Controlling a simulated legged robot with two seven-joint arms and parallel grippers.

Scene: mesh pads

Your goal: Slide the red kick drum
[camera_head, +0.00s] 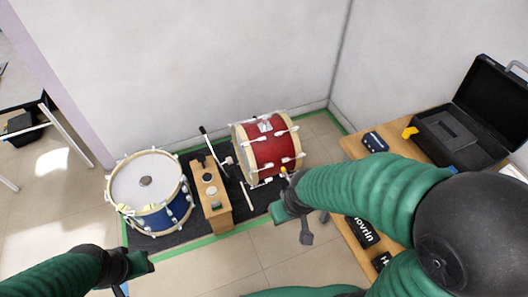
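The red kick drum (271,148) lies on its side near the back wall, with cream hoops and white lugs, partly on the dark mat (255,199). My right gripper (298,212) is just below and to the right of the drum in the picture. It looks apart from the drum, but the depth is hard to judge. Its fingers are small and dark, and their opening is unclear. My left gripper (138,266) is at the lower left, below the blue drum and far from the red drum. Its fingertips are not clearly visible.
A blue drum (155,213) stands on the mat's left, beside a wooden box (211,197). A green border (200,243) edges the mat. A wooden table (356,148) at right holds an open black case (450,133). Bare floor (285,250) lies in front.

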